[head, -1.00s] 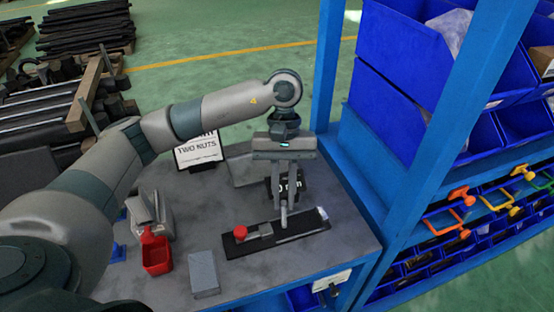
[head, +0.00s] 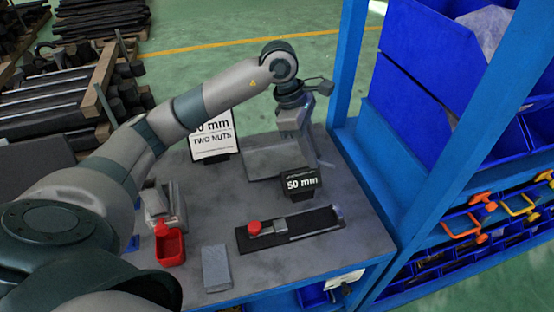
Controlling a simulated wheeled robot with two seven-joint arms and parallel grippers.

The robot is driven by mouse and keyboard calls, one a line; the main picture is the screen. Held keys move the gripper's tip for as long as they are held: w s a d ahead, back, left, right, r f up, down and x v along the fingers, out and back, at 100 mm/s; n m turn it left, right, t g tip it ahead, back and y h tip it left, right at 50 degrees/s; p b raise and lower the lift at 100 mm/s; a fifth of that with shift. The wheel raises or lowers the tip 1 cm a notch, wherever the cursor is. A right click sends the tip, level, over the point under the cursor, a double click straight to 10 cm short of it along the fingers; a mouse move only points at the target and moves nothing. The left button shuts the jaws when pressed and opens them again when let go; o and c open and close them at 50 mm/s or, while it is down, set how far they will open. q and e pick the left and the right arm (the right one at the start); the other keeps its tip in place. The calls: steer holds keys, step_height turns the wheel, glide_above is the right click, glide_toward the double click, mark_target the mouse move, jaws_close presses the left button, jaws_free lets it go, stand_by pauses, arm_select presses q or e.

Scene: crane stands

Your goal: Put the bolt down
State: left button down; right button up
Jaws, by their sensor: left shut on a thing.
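My left gripper (head: 306,145) is at the back of the table, above the right part of a grey shallow tray (head: 262,166). It is seen side-on and is shut on the bolt, but its fingers largely hide the bolt, so I cannot tell whether the bolt touches the tray. A black board (head: 328,216) lies on the table in front, with a metal gauge and a red knob (head: 254,227) on it. No bolt shows on the board. My right gripper is out of view.
A black "50 mm" sign (head: 300,183) stands between board and tray. A white "TWO NUTS" sign (head: 212,140) stands left of the tray. A red bin (head: 170,246) and a grey block (head: 216,268) sit front left. A blue rack post (head: 350,65) rises close right.

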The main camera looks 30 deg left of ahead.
mark_target(267, 162)
arm_select(q)
steer(key=shift+w+a+r+n+t+y, duration=0.3)
steer(key=shift+w+a+n, duration=0.25)
steer(key=shift+n, duration=0.6)
steer(key=shift+w+a+r+n+t+y, duration=0.15)
steer(key=shift+w+a+r+n+t, duration=0.25)
steer(key=shift+n, duration=0.8)
steer(key=shift+w+a+r+n+t+y, duration=0.35)
steer(key=shift+w+a+n, duration=0.35)
steer(key=shift+n, duration=0.45)
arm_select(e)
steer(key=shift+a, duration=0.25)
arm_select(q)
steer(key=shift+f, duration=0.2)
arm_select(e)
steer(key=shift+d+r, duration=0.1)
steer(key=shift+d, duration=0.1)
